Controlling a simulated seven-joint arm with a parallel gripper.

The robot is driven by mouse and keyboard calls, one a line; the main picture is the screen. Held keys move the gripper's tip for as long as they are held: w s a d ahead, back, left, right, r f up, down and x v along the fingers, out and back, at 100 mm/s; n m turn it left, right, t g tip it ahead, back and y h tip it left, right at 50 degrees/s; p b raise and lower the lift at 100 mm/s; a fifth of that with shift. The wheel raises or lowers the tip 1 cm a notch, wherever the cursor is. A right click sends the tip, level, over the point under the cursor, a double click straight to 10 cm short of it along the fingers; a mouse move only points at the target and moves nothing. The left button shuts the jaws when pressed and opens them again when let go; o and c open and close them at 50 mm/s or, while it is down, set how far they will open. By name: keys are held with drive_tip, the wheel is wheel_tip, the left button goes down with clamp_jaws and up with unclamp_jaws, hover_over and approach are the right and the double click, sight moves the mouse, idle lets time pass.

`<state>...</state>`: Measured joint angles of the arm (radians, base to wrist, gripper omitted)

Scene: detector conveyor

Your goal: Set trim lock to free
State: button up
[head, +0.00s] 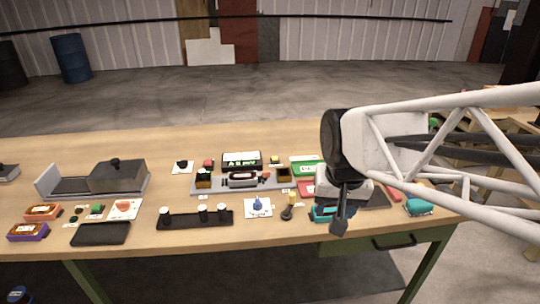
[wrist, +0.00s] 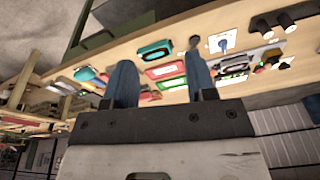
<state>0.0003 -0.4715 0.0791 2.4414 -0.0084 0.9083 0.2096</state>
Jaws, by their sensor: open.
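I cannot read which control is the trim lock. A blue knob on a white plate (head: 257,207) is near the table's front edge, and it also shows in the wrist view (wrist: 222,43). A small dark lever with a yellowish top (head: 289,208) stands just right of it. Further left are a white plate with a black knob (head: 182,167) and a white plate with a red dial (head: 125,208). My gripper (head: 340,224) hangs at the table's front edge, in front of a teal case (head: 322,213). Its blue fingers (wrist: 161,80) are apart with nothing held between them.
A grey conveyor rail with boxes (head: 240,182) runs across the middle. A black bar with several white-topped posts (head: 195,219) lies in front of it. A dark box on a tray (head: 118,176) stands at left, and a teal item (head: 418,207) at right. The table's back strip is clear.

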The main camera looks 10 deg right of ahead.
drive_tip(key=w+f+m+g, duration=0.1)
drive_tip(key=w+f+m, duration=0.1)
drive_tip(key=w, duration=0.6)
drive_tip(key=w+f+m, duration=0.2)
drive_tip(key=w+f, duration=0.1)
drive_tip(key=w, duration=0.4)
drive_tip(key=m+g, duration=0.1)
drive_tip(key=m, duration=0.3)
hover_over(293, 193)
drive_tip(key=f, duration=0.9)
drive_tip(key=shift+s+a+f, duration=0.1)
drive_tip(key=shift+s+f, duration=0.2)
drive_tip(key=shift+f, duration=0.1)
drive_tip(key=shift+w+f, duration=0.25)
drive_tip(key=shift+f, duration=0.1)
drive_tip(key=shift+f, duration=3.8)
